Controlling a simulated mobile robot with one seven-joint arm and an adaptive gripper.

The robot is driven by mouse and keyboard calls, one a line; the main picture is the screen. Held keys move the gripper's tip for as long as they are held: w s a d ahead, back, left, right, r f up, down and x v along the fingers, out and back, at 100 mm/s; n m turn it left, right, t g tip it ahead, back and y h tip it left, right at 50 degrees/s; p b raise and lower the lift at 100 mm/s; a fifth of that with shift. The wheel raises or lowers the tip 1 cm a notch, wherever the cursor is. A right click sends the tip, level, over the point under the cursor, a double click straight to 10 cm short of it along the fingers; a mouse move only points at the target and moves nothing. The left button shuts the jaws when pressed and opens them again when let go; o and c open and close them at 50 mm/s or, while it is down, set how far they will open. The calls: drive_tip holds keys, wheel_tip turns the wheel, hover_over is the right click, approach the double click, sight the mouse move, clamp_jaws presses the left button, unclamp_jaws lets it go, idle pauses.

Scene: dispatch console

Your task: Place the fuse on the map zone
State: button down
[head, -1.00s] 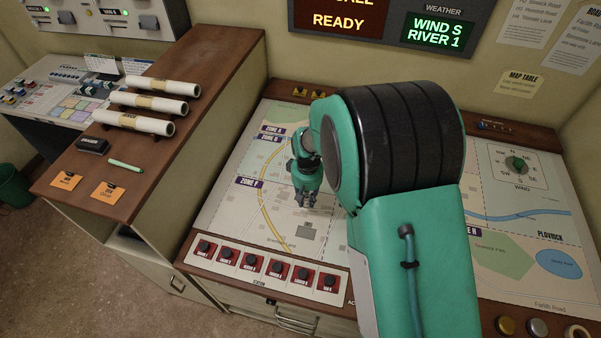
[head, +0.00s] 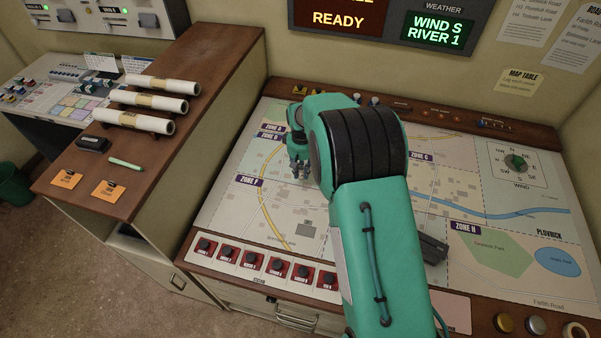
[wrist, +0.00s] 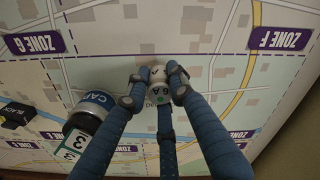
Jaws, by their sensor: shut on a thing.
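In the head view my gripper (head: 300,170) is over the left part of the map table (head: 262,222), close to the ZONE F label (head: 248,180); the fuse is not clear there. In the wrist view the ZONE F label (wrist: 279,39) is to the right of the fuse and the ZONE G label (wrist: 35,42) to the left.
In the wrist view, a dark-capped cylinder (wrist: 92,108) and a black block (wrist: 17,115) are left of the fingers. A row of red switches (head: 265,264) lines the table's front. Rolled papers (head: 148,106) lie on the wooden cabinet at left. My arm hides the map's middle.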

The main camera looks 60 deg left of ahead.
sight(301, 172)
drive_tip(key=shift+w+a+f, duration=0.1)
drive_tip(key=shift+w+a, duration=0.15)
drive_tip(key=shift+a, duration=0.3)
drive_tip(key=shift+w+a, duration=0.2)
drive_tip(key=shift+a, duration=0.3)
drive_tip(key=shift+f, duration=1.75)
drive_tip(key=shift+f, duration=0.15)
drive_tip(key=c, duration=1.5)
unclamp_jaws()
drive_tip(key=shift+r, duration=6.15)
